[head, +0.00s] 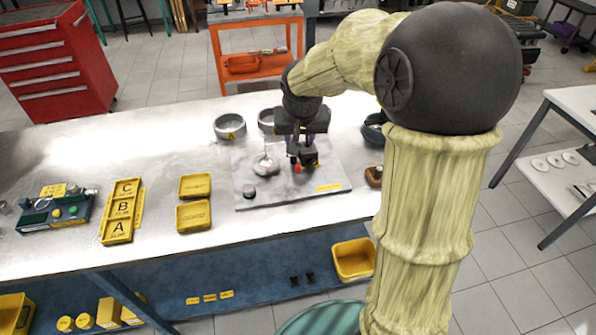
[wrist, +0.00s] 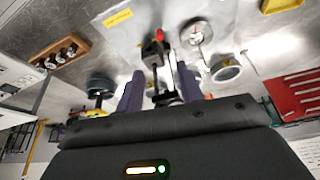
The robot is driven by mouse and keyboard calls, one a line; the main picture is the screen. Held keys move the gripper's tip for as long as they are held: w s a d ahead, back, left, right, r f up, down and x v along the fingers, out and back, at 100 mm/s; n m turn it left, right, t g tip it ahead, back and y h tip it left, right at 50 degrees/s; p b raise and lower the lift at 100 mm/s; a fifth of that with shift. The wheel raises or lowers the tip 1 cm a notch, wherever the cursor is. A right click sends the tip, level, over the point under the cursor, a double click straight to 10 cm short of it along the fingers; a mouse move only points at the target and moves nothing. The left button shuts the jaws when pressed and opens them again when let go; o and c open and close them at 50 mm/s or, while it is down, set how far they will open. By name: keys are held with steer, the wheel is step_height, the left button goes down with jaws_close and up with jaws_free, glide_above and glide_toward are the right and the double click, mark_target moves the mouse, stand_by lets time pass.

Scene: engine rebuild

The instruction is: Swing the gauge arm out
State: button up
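A grey base plate (head: 330,172) with a yellow label lies on the steel bench. On it stands a black upright fixture with a red tip (head: 297,168), likely the gauge arm's stand; the red tip also shows in the wrist view (wrist: 159,35). A round silver part (head: 265,166) is just left of it in the head view and also shows in the wrist view (wrist: 196,33). My gripper (head: 305,143) is above the fixture. In the wrist view its two purple fingers (wrist: 160,82) are apart, with the black fixture between them and gaps visible. Which piece is the gauge arm is unclear.
Two grey rings, one here (head: 229,126), stand behind the plate. A small dark knob (head: 249,191) sits on its front left. Yellow trays (head: 193,215) and a C-B-A rack (head: 122,210) lie left. A wooden block (head: 374,176) is right.

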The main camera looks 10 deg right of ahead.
mark_target(298, 166)
steer(key=x, duration=1.7)
steer(key=shift+f, duration=0.15)
jaws_close()
